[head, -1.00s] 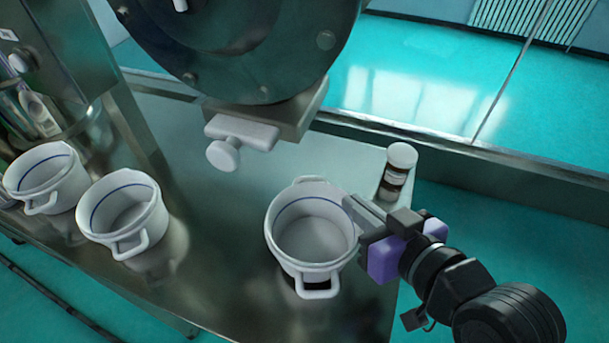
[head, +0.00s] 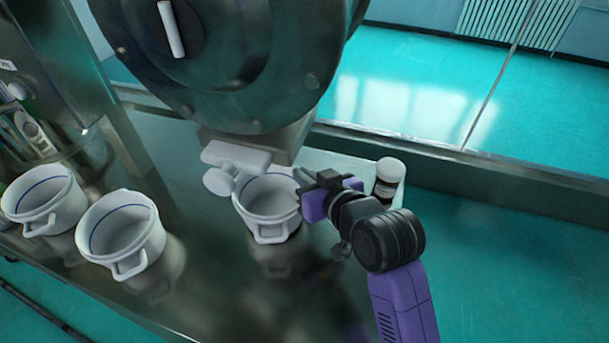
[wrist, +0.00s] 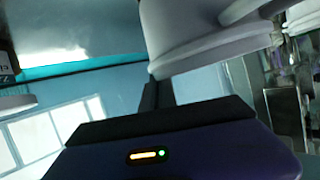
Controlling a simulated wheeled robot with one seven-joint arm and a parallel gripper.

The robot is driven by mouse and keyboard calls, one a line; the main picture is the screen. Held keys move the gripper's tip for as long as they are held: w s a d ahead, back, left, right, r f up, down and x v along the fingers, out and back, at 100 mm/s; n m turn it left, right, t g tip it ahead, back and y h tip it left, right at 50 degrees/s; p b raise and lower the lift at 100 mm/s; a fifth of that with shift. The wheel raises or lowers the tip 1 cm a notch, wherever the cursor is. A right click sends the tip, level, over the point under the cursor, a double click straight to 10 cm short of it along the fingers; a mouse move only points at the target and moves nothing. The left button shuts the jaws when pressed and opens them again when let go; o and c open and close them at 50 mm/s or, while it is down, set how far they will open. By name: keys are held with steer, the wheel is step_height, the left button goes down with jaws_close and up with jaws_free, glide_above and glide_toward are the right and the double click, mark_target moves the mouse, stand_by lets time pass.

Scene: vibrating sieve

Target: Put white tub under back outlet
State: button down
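A white tub (head: 268,228) with side handles is in the middle of the head view, upright. My gripper (head: 303,186) is shut on the right side of its rim. In the wrist view the tub (wrist: 195,40) fills the top, at the fingers (wrist: 158,95). The tub seems slightly above the metal table, but the gap is unclear. A pale outlet piece with a knob (head: 237,158) sticks out below the large round machine drum and overlaps the tub's back-left rim in the picture. Whether the tub is fully beneath an outlet is hidden.
Two more white tubs with blue inner lines (head: 122,232) (head: 45,203) stand at the left of the table (head: 215,300). The round drum (head: 225,60) hangs above. The table's front is clear.

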steer(key=shift+f, duration=0.45)
steer(key=c, duration=1.7)
jaws_free()
steer(key=shift+f, duration=0.15)
steer(key=b+v, duration=0.1)
steer(key=v, duration=1.1)
steer(key=shift+d, duration=0.1)
